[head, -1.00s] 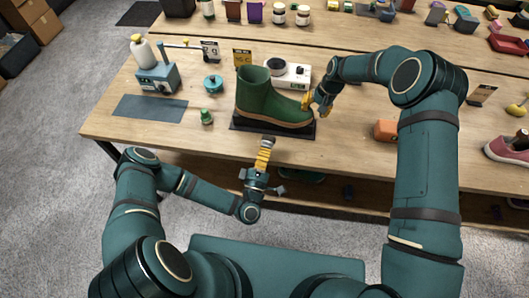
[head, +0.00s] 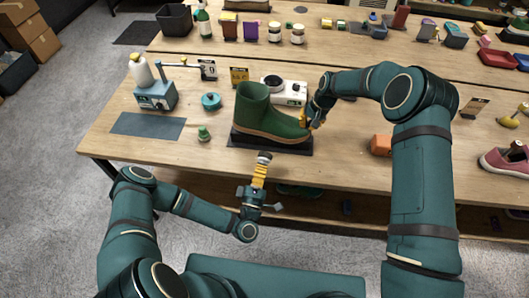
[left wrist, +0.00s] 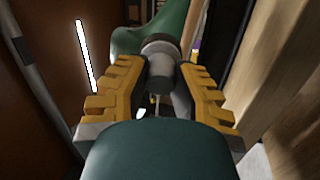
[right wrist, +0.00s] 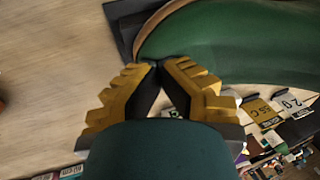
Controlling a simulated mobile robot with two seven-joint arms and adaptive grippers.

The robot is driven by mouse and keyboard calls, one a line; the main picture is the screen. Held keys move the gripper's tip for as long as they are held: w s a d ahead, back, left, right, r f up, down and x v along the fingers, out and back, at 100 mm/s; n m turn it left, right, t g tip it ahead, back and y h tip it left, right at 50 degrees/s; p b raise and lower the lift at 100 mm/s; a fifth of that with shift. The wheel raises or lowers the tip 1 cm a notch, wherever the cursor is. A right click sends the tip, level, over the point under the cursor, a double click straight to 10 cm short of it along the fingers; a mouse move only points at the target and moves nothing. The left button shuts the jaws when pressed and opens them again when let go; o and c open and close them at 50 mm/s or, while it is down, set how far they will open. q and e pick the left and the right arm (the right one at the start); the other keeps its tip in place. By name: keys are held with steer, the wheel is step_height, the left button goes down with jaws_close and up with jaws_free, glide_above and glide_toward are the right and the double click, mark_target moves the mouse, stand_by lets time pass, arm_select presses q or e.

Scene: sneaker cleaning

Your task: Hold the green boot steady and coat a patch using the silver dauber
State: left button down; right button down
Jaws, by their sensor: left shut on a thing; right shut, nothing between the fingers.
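The green boot (head: 257,112) stands upright on a dark mat (head: 238,141) near the table's front edge, its toe to the right. My right gripper (head: 305,118) is shut and empty at the toe. In the right wrist view its fingertips (right wrist: 158,66) meet right against the boot's green side (right wrist: 205,40); whether they press on it I cannot tell. My left gripper (head: 260,171) is low in front of the table edge, below the boot and apart from it. In the left wrist view it (left wrist: 160,85) is shut on the silver dauber (left wrist: 161,55), a grey cylinder with a dark band.
A small green bottle (head: 204,133), a teal round pot (head: 211,102) and a blue-grey device (head: 156,96) stand left of the boot. A white device (head: 290,92) is behind it. An orange block (head: 381,145) lies to the right. A grey mat (head: 148,124) lies bare at left.

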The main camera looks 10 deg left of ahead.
arm_select(q)
steer(key=shift+f, duration=0.1)
steer(key=shift+w+a+r, duration=0.2)
steer(key=shift+w+a, duration=1.15)
steer(key=shift+w, duration=0.2)
steer(key=shift+w+a+r, duration=0.2)
steer(key=shift+w+a, duration=1.1)
steer(key=shift+w, duration=0.25)
steer(key=shift+w, duration=1.2)
steer(key=shift+d, duration=0.15)
steer(key=shift+s+d+f, duration=0.1)
steer(key=shift+d, duration=0.7)
steer(key=shift+s+d+f, duration=0.1)
steer(key=shift+d, duration=0.65)
steer(key=shift+d, duration=0.1)
steer(key=shift+s+d+f, duration=0.1)
steer(key=shift+d+f, duration=0.05)
steer(key=shift+d, duration=0.65)
steer(key=shift+d+f, duration=0.1)
steer(key=shift+d, duration=0.65)
